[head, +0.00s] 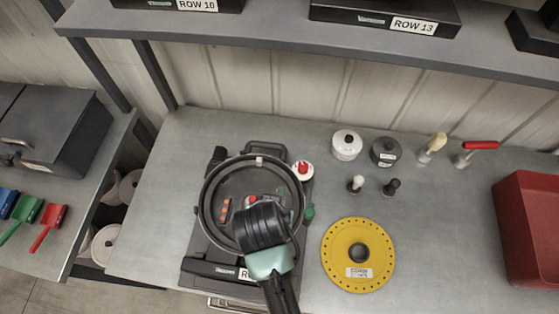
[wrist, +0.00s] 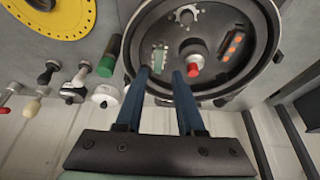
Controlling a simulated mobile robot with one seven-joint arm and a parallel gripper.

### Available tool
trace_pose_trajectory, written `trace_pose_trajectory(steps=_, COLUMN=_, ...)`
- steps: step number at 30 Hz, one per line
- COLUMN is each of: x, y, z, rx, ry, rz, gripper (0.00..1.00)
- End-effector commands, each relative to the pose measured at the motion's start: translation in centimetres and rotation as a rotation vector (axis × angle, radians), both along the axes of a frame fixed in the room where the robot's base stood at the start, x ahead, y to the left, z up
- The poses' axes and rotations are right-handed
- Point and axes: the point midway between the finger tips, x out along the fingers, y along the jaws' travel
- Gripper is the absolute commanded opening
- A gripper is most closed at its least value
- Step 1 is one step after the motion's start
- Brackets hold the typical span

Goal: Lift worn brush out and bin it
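The round black seed meter housing (head: 213,182) lies open on the bench. In the wrist view a small green strip with pale edging (wrist: 158,57) sits inside the housing (wrist: 136,38); it looks like the brush, but I cannot tell its wear. In the head view my gripper covers part of the housing. In the wrist view my gripper (wrist: 160,74) is open, its two blue fingers pointing into the housing with the tips on either side of the strip's near end. Nothing is visibly held. A red bin (head: 528,225) stands at the right edge.
Inside the housing are a red-tipped knob (wrist: 194,66) and an orange-dotted part (wrist: 233,45). A yellow seed disc (head: 338,265), white pot (head: 347,145), dark pot (head: 385,152) and several small tools stand to the right. A shelf (head: 280,32) runs along the back.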

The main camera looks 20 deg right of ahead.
Motion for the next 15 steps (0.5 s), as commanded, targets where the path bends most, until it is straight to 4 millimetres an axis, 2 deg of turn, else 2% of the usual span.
trace_pose_trajectory(steps=9, x=1.6, y=-1.1, z=-4.4, rx=0.001, ry=-0.003, rz=0.0, gripper=0.38)
trace_pose_trajectory(steps=15, x=2.0, y=-1.3, z=-5.3, rx=0.0, ry=-0.005, rz=0.001, gripper=0.38)
